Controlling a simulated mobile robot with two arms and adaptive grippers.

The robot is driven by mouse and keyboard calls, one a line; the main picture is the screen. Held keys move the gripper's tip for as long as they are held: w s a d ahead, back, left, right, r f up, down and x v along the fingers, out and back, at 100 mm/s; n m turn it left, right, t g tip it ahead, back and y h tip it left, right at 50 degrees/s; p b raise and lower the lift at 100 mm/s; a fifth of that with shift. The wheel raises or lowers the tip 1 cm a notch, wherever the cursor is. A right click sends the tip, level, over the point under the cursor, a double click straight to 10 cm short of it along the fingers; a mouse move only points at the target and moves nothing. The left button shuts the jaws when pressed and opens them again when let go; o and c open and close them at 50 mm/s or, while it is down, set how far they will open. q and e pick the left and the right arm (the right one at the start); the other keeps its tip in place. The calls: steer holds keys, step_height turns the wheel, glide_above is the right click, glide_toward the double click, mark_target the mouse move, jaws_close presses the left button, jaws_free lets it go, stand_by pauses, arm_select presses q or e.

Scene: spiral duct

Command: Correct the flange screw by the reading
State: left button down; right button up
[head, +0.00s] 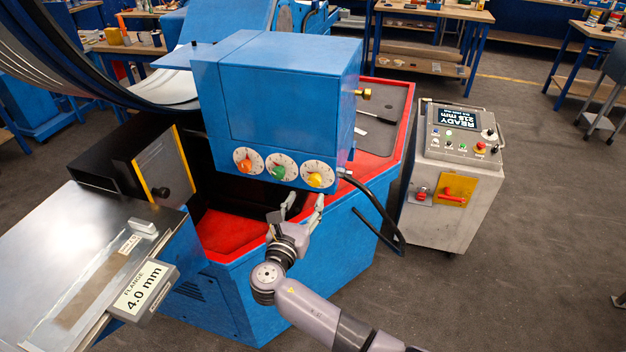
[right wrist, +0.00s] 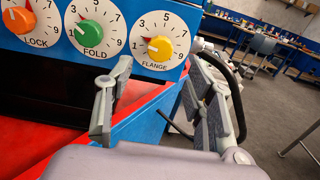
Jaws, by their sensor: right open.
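The yellow flange screw knob (head: 315,180) is the rightmost of three dials on the blue machine head. In the right wrist view the flange knob (right wrist: 160,48) sits on a white dial marked from 1 to 9; a small red mark shows at its upper left, and its exact setting is hard to read. The flange readout (head: 148,287) on the left table says 4.0 mm. My right gripper (head: 305,199) is open and empty, just below the flange dial. In the right wrist view its fingers (right wrist: 160,88) are spread below the dial, apart from the knob. My left gripper is out of view.
The green fold knob (right wrist: 89,33) and orange lock knob (right wrist: 19,19) are left of the flange dial. A black cable (head: 375,205) hangs close on the right. A grey control cabinet (head: 450,205) with a READY display stands farther right, with open floor around it.

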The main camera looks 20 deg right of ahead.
mark_target(313, 184)
steer(key=p+x, duration=0.1)
steer(key=x, duration=0.6)
steer(key=shift+w+d, duration=0.1)
steer(key=shift+w, duration=0.1)
steer(key=shift+c, duration=0.4)
steer(key=c, duration=1.1)
